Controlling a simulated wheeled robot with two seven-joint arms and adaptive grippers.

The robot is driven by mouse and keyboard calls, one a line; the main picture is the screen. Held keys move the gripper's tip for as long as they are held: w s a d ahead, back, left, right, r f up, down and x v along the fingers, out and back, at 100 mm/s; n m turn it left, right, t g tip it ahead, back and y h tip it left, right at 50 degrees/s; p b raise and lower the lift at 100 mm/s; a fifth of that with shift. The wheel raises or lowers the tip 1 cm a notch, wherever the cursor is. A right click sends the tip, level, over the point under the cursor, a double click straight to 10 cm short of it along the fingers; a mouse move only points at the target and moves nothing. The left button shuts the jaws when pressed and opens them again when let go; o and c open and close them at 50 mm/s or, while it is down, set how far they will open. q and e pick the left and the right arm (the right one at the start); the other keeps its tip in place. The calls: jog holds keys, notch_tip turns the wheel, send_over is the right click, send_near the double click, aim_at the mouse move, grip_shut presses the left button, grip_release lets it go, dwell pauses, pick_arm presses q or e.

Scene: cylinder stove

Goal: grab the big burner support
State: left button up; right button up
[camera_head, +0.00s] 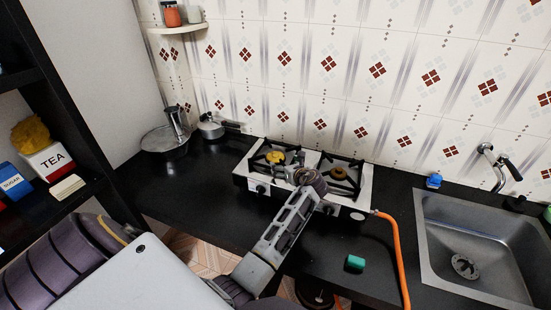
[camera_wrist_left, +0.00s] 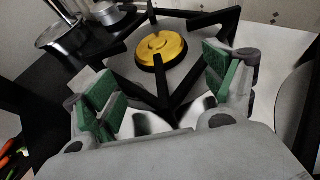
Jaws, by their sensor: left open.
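The white two-burner stove (camera_head: 240,178) stands on the black counter. A black burner support (camera_head: 258,160) sits on its left side around a yellow burner cap (camera_head: 275,157). A second black support (camera_head: 357,164) surrounds the brownish right burner (camera_head: 339,173). My left gripper (camera_head: 285,172) reaches over the stove's front at the left burner, partly hidden by its own wrist. In the left wrist view, the left gripper (camera_wrist_left: 160,88) is open, with green pads on either side of the black support (camera_wrist_left: 164,86) near the yellow cap (camera_wrist_left: 161,49). Contact cannot be told. My right gripper is out of view.
A metal pan (camera_head: 165,143), a moka pot (camera_head: 177,120) and a lidded pot (camera_head: 211,127) stand left of the stove. An orange hose (camera_head: 400,255) runs down at the right. A sink (camera_head: 475,245) lies further right. A green block (camera_head: 355,262) lies near the front.

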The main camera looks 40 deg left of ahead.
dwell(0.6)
pick_arm(q)
jog(key=shift+s, duration=0.1)
grip_shut()
dwell(0.3)
